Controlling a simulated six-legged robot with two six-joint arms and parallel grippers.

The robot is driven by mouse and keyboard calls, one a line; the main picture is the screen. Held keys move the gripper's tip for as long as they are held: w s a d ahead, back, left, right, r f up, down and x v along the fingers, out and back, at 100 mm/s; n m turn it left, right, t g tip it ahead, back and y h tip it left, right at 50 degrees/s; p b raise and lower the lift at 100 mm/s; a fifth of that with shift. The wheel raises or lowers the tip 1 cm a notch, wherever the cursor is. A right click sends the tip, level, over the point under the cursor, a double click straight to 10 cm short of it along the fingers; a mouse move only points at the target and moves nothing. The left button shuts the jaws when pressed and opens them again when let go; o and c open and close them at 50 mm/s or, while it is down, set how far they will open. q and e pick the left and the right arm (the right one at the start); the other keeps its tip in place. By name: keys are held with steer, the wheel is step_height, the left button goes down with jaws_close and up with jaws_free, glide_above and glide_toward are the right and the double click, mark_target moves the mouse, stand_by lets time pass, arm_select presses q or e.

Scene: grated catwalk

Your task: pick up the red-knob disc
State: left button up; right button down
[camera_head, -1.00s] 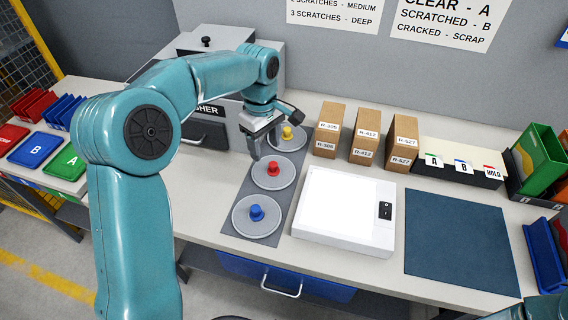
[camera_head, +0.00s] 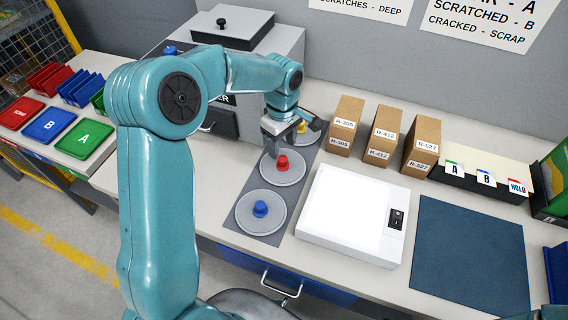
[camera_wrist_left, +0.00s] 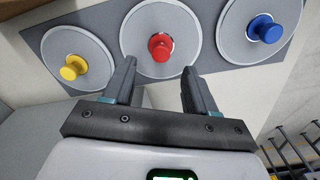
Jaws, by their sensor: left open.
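The red-knob disc (camera_head: 279,181) is a round grey plate with a red knob. It lies on a dark grey strip between the blue-knob disc (camera_head: 252,221) and the yellow-knob disc (camera_head: 312,137). My left gripper (camera_head: 284,148) is open and empty just behind the red knob, above the strip, and partly covers the yellow-knob disc. In the left wrist view the red-knob disc (camera_wrist_left: 146,17) is ahead of my left gripper (camera_wrist_left: 158,68), with the red knob roughly centred between the spread fingers. I see no contact with the knob.
A white light panel (camera_head: 345,205) with a black switch is right of the discs. Brown boxes (camera_head: 421,148) stand behind it, and a dark blue mat (camera_head: 470,255) lies further right. A grey machine (camera_head: 285,45) stands behind my left arm. Coloured trays (camera_head: 48,124) are at left.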

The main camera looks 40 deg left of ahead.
mark_target(283, 158)
arm_select(q)
steer(key=shift+a+f, duration=0.1)
steer(key=shift+f, duration=0.65)
step_height(283, 158, down, 5)
steer(key=shift+r+p, duration=0.1)
steer(key=shift+p, duration=0.6)
steer(key=shift+s+d, duration=0.1)
steer(key=shift+d, duration=0.1)
jaws_close()
steer(key=shift+r, duration=0.1)
